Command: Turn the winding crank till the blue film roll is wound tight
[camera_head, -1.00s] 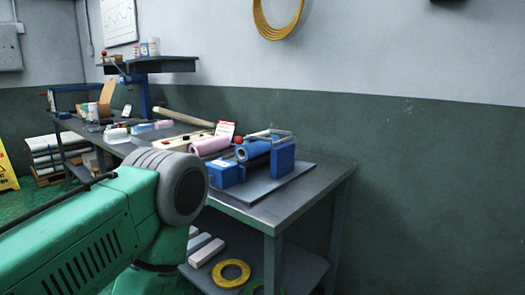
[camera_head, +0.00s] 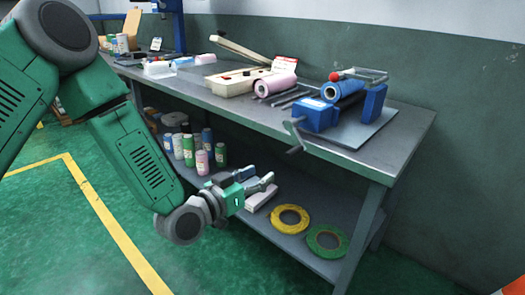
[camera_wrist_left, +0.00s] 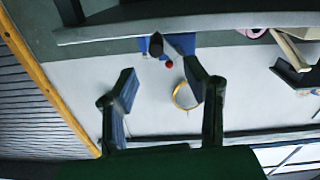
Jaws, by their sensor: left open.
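The blue film roll (camera_head: 345,88) lies in a winder with blue end blocks (camera_head: 316,114) on a grey plate at the right end of the bench. The grey winding crank (camera_head: 294,132) sticks out past the bench's front edge and hangs down. My left gripper (camera_head: 270,183) is open and empty, below and left of the crank, in front of the lower shelf and apart from the crank. In the left wrist view, its spread fingers (camera_wrist_left: 162,85) point toward a blue block (camera_wrist_left: 178,42) with a dark cylindrical part in front, perhaps the crank handle. My right gripper is out of view.
A pink roll (camera_head: 276,84) and dark rods lie left of the winder on the bench (camera_head: 240,107). The lower shelf (camera_head: 325,205) holds several small bottles, a yellow ring (camera_head: 290,217) and a green ring (camera_head: 327,241). The green floor in front is open.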

